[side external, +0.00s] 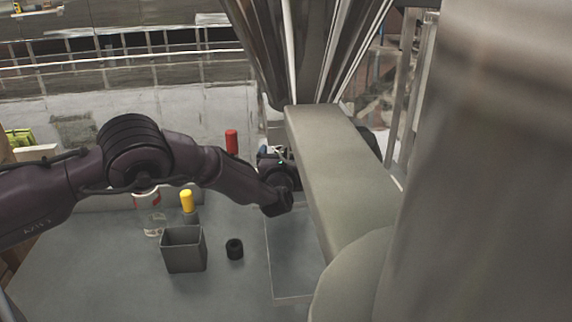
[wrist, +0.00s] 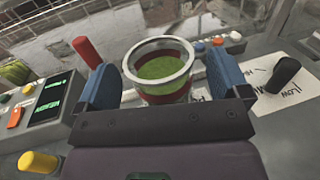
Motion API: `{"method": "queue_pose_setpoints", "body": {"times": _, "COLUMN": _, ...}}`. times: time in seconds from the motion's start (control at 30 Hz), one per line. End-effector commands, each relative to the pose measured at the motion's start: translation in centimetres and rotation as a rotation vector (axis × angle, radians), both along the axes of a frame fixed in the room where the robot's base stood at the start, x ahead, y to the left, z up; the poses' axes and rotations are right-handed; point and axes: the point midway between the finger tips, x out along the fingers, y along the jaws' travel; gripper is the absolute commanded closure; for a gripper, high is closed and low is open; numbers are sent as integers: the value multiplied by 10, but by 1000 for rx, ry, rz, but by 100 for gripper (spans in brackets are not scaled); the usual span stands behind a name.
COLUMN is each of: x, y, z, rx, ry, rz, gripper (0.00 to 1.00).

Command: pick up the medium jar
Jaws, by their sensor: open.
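In the wrist view, a round, clear jar (wrist: 160,72) with a pale rim, a dark red band and green showing inside appears between the two blue fingers of my gripper (wrist: 162,82). The fingers are open, one at each side of the jar. I cannot tell whether they touch it, and its lower part is hidden behind the gripper body. In the side view, my gripper is mostly hidden by the machine's pale beam and my own arm. Another clear jar (side external: 152,222) with a red-and-white label stands on the table at the left, partly behind my arm.
In the side view, a grey square bin (side external: 184,252) and a small black knob (side external: 235,249) are in front of my arm. A yellow-topped post (side external: 187,201) and a red post (side external: 231,142) stand nearby. The pale beam (side external: 345,180) crosses close to my wrist.

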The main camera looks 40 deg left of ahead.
Motion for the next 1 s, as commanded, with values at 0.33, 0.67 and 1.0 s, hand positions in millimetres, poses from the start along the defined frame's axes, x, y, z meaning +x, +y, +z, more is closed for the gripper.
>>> {"method": "queue_pose_setpoints", "body": {"times": 0.33, "x": 16, "y": 10, "z": -1, "rx": -2, "ry": 1, "rz": -1, "gripper": 6}}
{"method": "queue_pose_setpoints", "body": {"times": 0.67, "x": 16, "y": 10, "z": 0, "rx": -2, "ry": 1, "rz": -1, "gripper": 59}}
{"method": "queue_pose_setpoints", "body": {"times": 1.0, "x": 16, "y": 10, "z": 2, "rx": -2, "ry": -1, "rz": -1, "gripper": 68}}
